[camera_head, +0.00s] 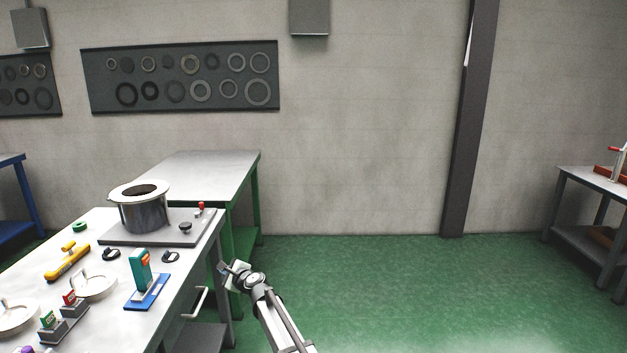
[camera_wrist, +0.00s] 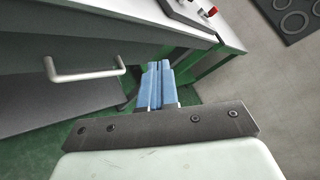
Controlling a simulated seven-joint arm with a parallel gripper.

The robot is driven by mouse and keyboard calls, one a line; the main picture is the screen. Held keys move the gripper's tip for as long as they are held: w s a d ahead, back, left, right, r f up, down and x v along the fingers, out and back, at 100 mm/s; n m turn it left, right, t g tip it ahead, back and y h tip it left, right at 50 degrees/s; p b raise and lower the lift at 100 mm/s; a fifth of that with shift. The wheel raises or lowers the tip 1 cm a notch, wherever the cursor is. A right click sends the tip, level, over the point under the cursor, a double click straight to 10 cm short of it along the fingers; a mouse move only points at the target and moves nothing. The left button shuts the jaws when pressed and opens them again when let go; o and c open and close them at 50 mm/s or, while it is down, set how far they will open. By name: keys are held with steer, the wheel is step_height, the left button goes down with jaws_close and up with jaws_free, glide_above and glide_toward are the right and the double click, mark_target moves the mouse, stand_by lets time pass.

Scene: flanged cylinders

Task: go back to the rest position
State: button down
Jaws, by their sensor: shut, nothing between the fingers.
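My gripper (camera_head: 225,268) is at the right side of the near workbench (camera_head: 110,330), below the level of its top, over the green floor. In the wrist view its blue fingers (camera_wrist: 158,84) are together with nothing between them. A metal drawer handle (camera_wrist: 86,75) shows to the left of the fingers in the wrist view, apart from them. The flanged cylinder (camera_head: 141,207) stands upright on a grey plate (camera_head: 120,238) on the workbench, away from my gripper.
The bench carries a yellow tool (camera_head: 67,262), a blue-based stand (camera_head: 147,292) and white dishes (camera_head: 93,284). A second table (camera_head: 205,170) stands behind. Another table (camera_head: 590,180) is at the far right. The green floor (camera_head: 420,290) between is clear.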

steer(key=s+d+f+n+g+h, duration=0.1)
steer(key=s+d+f+n+g, duration=0.15)
steer(key=s+d+f, duration=0.6)
steer(key=s+d+f+n+g+h, duration=0.25)
steer(key=s+d+f, duration=0.2)
steer(key=f, duration=0.75)
steer(key=s+d+f+n+g+h, duration=0.1)
steer(key=s+d+f+n, duration=0.2)
steer(key=s+d+f, duration=0.6)
steer(key=s+d+f+n+g+h, duration=0.1)
steer(key=s+d+f+n+g, duration=0.1)
steer(key=s+d+f, duration=0.45)
steer(key=s+d+f+n+g+h, duration=0.2)
steer(key=s+d+f+g, duration=0.15)
steer(key=s, duration=0.65)
steer(key=s+d+f+n+g+h, duration=0.1)
steer(key=s+d+f+g, duration=0.1)
steer(key=s+d+f, duration=0.5)
steer(key=s+d+r+n+g+h, duration=0.1)
steer(key=s+d, duration=0.3)
steer(key=s, duration=0.5)
steer(key=s+d+r+n+g+h, duration=0.1)
steer(key=s+d+n+g, duration=0.2)
steer(key=s, duration=0.7)
steer(key=shift+s+d+h, duration=0.3)
steer(key=shift+d+h, duration=0.05)
steer(key=shift+d, duration=0.25)
